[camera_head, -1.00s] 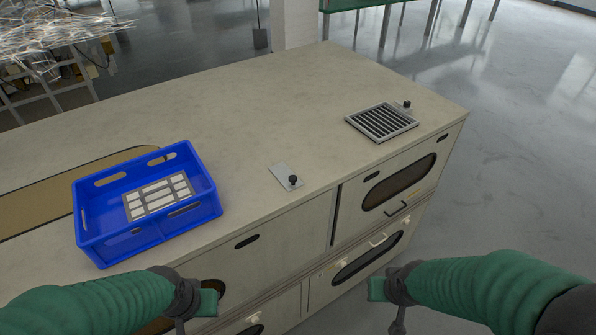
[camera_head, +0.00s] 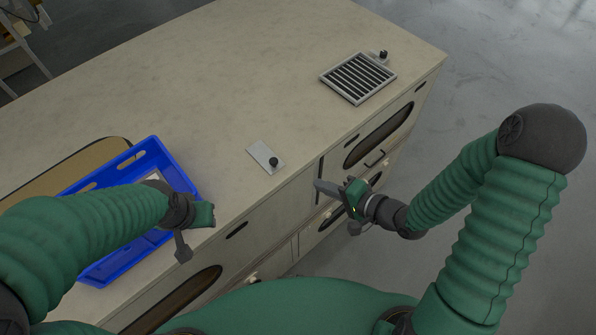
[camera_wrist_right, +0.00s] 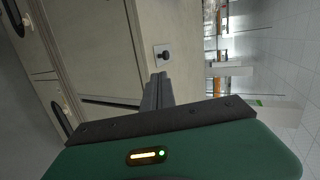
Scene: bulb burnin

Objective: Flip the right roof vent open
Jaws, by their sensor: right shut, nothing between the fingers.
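The slatted vent (camera_head: 357,78), a grey frame with dark gaps between its slats, lies on the right part of the cream roof (camera_head: 240,70). A black knob (camera_head: 383,55) stands at its far right corner. A small grey plate (camera_head: 262,153) with a black knob (camera_head: 273,161) lies nearer the front edge; it also shows in the right wrist view (camera_wrist_right: 158,49). My right gripper (camera_head: 318,186) is shut and empty, in front of the cabinet's front edge, apart from both knobs. My left gripper (camera_head: 208,214) is beside the blue crate; its fingers are unclear.
A blue crate (camera_head: 160,150) sits at the left of the roof, partly hidden by my left arm. The cabinet front has oval windows (camera_head: 378,135) and a dark handle (camera_head: 375,158). The roof between crate and vent is mostly clear.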

